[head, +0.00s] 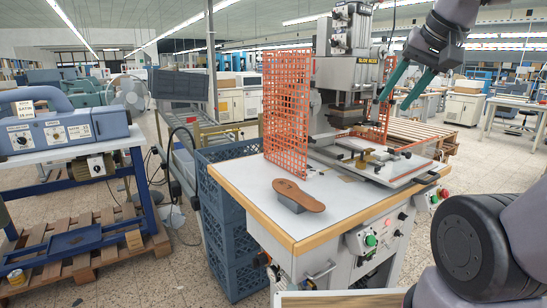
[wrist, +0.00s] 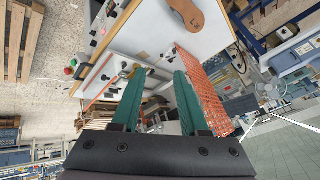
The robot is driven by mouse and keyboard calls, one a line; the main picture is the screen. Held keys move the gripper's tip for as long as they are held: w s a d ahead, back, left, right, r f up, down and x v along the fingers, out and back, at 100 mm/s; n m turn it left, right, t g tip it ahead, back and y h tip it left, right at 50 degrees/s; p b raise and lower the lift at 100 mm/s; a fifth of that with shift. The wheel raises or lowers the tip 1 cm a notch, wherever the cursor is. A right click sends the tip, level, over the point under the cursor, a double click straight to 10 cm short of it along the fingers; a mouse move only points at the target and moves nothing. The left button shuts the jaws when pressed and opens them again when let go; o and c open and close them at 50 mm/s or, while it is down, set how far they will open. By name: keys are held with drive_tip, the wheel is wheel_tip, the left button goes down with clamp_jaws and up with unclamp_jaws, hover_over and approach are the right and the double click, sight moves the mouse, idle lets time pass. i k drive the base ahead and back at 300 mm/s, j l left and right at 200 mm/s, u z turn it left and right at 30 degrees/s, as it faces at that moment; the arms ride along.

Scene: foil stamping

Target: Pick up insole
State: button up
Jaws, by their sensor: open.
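The brown insole (head: 298,194) lies on a small grey block (head: 289,202) at the front left of the white machine table (head: 245,180). It also shows in the wrist view (wrist: 187,14), cut off by the top edge. My gripper (head: 395,100) is open and empty, with two green fingers, high at the upper right of the head view. It is well above and to the right of the insole. Its fingertips in the wrist view (wrist: 160,74) stand apart with nothing between them.
The stamping machine (head: 347,75) stands at the back of the table. Orange mesh guards (head: 288,112) rise on both sides of it, one just behind the insole. Blue crates (head: 225,215) are stacked left of the table. The tabletop around the insole is clear.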

sight(296, 193)
drive_tip(key=i+l+u, duration=0.15)
drive_tip(key=l+u, duration=0.3)
drive_tip(key=l, duration=0.65)
drive_tip(key=l+u, duration=0.45)
drive_tip(key=l, duration=0.7)
drive_tip(key=k+l, duration=0.2)
drive_tip(key=k, duration=0.15)
drive_tip(key=k+l+u, duration=0.15)
drive_tip(key=k, duration=0.25)
drive_tip(key=k+l, duration=0.25)
drive_tip(key=k, duration=0.15)
drive_tip(key=i+l+u, duration=0.05)
